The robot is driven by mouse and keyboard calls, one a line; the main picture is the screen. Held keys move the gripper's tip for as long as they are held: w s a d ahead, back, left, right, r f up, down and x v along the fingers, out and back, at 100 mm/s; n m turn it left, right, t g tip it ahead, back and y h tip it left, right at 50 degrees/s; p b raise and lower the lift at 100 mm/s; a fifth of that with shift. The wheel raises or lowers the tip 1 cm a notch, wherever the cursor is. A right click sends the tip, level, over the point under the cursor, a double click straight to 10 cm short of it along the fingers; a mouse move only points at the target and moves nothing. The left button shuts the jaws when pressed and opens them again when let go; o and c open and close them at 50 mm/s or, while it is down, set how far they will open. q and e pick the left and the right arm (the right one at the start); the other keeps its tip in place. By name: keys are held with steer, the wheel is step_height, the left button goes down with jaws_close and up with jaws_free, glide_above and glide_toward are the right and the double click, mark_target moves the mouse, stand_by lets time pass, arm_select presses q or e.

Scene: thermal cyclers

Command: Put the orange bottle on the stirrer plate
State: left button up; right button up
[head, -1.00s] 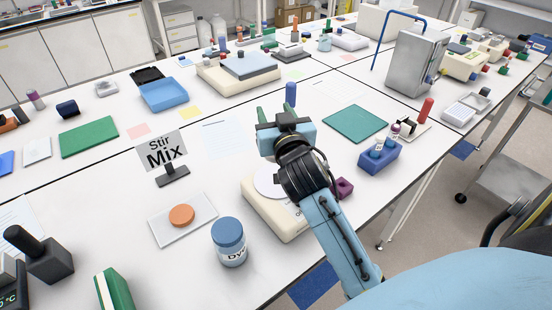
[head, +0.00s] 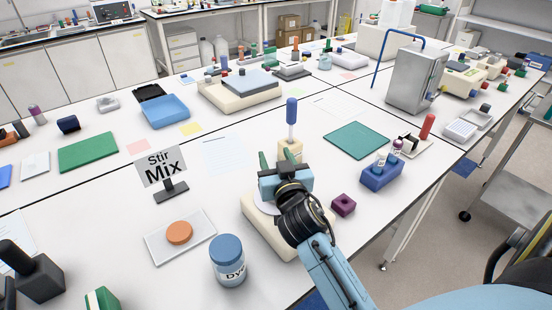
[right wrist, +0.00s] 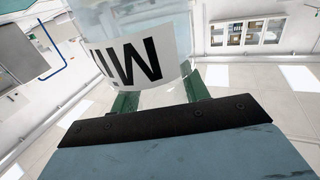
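My right gripper (head: 274,160) is over the cream stirrer (head: 258,228), whose pale round plate (head: 262,207) is partly hidden by it. In the right wrist view, a clear bottle (right wrist: 184,30) with a white label and partly seen black letters sits at the green fingers (right wrist: 160,98). The fingers appear closed on its hidden end. No orange shows on it, and the head view does not show it. Whether its base touches the plate cannot be seen. An orange disc (head: 180,232) lies on a pale tray (head: 160,250). My left gripper is out of view.
A blue-lidded Dye jar (head: 229,262) stands left of the stirrer. The Stir Mix sign (head: 162,168) stands farther back. A blue-topped tool (head: 291,112) rises behind my gripper. A purple block (head: 343,205) and a blue rack (head: 381,177) are on the right.

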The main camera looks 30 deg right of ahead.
steer(key=o, duration=0.4)
steer(key=shift+r, duration=0.15)
steer(key=b+v, duration=0.1)
steer(key=v, duration=1.1)
